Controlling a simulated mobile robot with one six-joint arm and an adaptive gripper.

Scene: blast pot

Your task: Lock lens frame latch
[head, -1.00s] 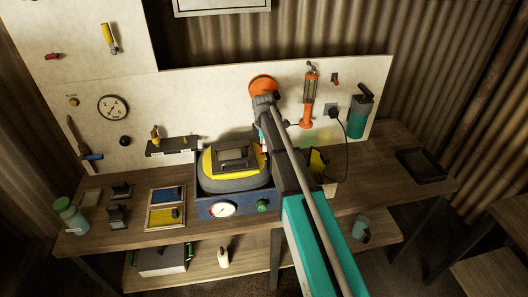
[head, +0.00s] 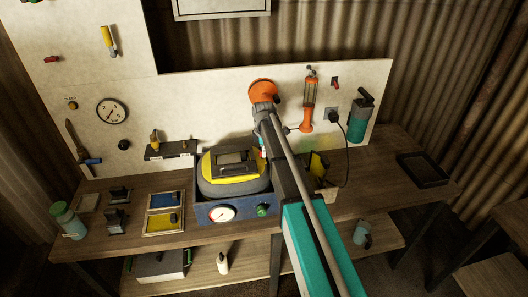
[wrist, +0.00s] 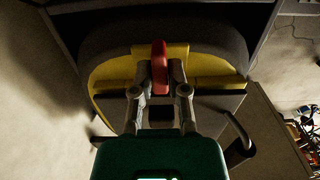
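The yellow and dark grey blast helmet (head: 234,182) sits in a blue tray (head: 240,213) on the workbench, its dark rectangular lens frame (head: 234,160) facing up. In the wrist view the yellow helmet shell (wrist: 108,72) fills the upper part, and a red latch lever (wrist: 160,68) stands at its near edge. My gripper (wrist: 160,75) has one finger on each side of the red lever, very close to it. I cannot tell whether the fingers touch it. In the head view my arm hides the gripper tips at the helmet's far right side.
A pressure gauge (head: 221,214) and green knob (head: 263,210) are on the tray's front. Framed plates (head: 165,198) and a green jar (head: 68,218) lie left. A pegboard with tools (head: 225,105) rises behind. A black tray (head: 422,168) lies right, with clear bench beside it.

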